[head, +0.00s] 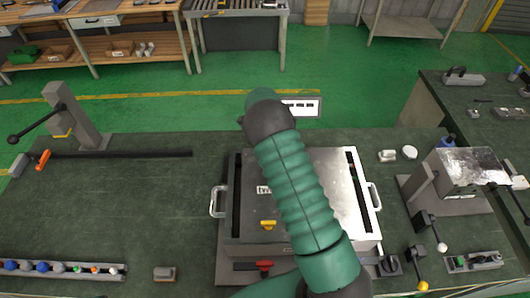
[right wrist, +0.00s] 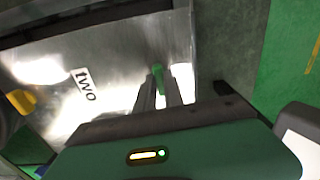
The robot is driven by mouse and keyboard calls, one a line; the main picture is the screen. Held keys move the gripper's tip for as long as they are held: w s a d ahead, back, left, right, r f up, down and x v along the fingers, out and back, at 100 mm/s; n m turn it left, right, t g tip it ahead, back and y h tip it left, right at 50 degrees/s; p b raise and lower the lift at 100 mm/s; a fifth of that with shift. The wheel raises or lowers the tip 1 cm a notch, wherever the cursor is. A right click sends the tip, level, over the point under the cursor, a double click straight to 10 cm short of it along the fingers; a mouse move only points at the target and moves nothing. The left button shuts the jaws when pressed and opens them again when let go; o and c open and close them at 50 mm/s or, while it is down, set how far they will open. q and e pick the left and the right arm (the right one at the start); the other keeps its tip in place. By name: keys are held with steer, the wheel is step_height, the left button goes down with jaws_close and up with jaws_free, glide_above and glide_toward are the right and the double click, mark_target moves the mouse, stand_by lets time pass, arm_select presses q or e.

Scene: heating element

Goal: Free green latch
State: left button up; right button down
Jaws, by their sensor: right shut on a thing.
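A metal box with a silver lid (head: 345,190) marked "two" stands on the dark green bench in the head view. The lid fills much of the right wrist view (right wrist: 110,60). My right gripper (right wrist: 163,88) is shut on the small green latch (right wrist: 158,72) near the lid's edge. Only part of the latch shows beyond the fingers. In the head view my green arm covers the middle of the box and hides the latch and gripper. A yellow latch (head: 268,224) also shows in the wrist view (right wrist: 20,101). A red latch (head: 265,266) is at the front. My left gripper is not in view.
Handles (head: 217,202) stick out at the box's sides. A lever stand (head: 80,120) is at the left, and a metal fixture with levers (head: 465,168) at the right. A strip of coloured parts (head: 60,269) lies front left. The left bench surface is mostly clear.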

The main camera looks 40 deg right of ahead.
steer(key=shift+s+f+m, duration=0.2)
steer(key=shift+s+m, duration=0.05)
steer(key=shift+m, duration=0.25)
steer(key=c, duration=1.6)
jaws_free()
steer(key=shift+o, duration=0.8)
steer(key=shift+w, duration=0.1)
steer(key=shift+r, duration=0.1)
steer(key=shift+w+r, duration=0.1)
steer(key=shift+r, duration=0.15)
step_height(320, 180, up, 16)
steer(key=b, duration=0.3)
steer(key=shift+d, duration=0.15)
